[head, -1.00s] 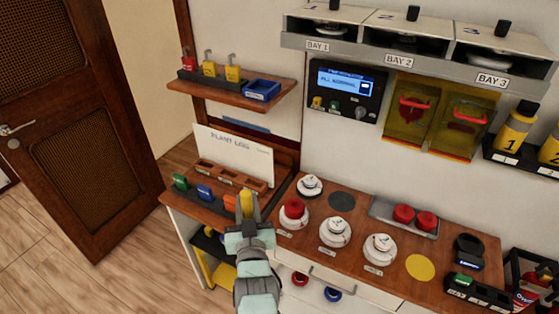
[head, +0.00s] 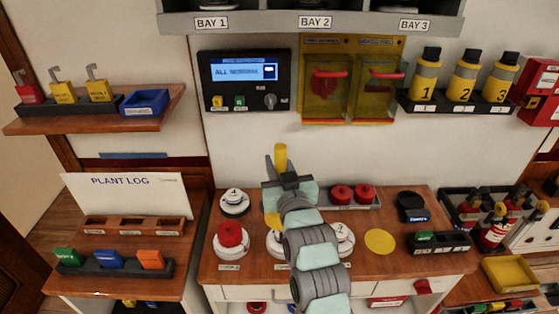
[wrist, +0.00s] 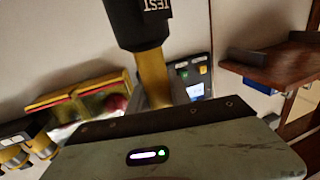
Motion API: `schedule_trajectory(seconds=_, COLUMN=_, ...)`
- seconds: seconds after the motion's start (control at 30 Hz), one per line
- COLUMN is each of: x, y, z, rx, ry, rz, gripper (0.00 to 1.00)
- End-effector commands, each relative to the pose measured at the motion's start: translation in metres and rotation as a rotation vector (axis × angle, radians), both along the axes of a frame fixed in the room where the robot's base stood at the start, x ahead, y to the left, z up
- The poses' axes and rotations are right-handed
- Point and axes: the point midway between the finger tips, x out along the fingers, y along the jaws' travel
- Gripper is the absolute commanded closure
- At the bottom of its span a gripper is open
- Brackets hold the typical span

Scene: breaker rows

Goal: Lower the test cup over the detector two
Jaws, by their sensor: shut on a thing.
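My gripper (head: 276,170) is shut on the yellow handle of the test cup (head: 280,157). In the wrist view the cup's dark body (wrist: 137,22) shows, with a TEST label upside down, and its yellow handle (wrist: 153,75) runs to the jaws. In the head view my arm hides most of the cup. Detector two (head: 273,243), a white round unit on the counter, is largely hidden behind my arm. Detector one (head: 230,240), with a red cap, is to its left. Another white detector (head: 344,238) is to its right, partly covered. I cannot tell the cup's height above detector two.
The counter (head: 425,262) also holds a white unit (head: 234,202) at the back, a tray with two red caps (head: 352,193), a yellow disc (head: 379,242) and a black holder (head: 411,206). The control panel (head: 243,80) and yellow covers (head: 352,80) are on the wall behind.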

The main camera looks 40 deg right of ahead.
Motion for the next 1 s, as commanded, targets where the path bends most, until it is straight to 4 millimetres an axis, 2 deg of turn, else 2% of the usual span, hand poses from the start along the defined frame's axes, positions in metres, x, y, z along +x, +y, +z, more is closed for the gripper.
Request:
schedule_trajectory(seconds=0.13, x=-0.009, y=-0.012, z=0.002, rx=-0.004, ry=0.000, rz=-0.017, gripper=1.00)
schedule_trajectory(seconds=0.67, x=-0.011, y=-0.011, z=0.001, rx=-0.004, ry=-0.001, rz=-0.016, gripper=1.00)
schedule_trajectory(seconds=1.0, x=-0.011, y=-0.010, z=-0.028, rx=-0.003, ry=-0.001, rz=-0.016, gripper=1.00)
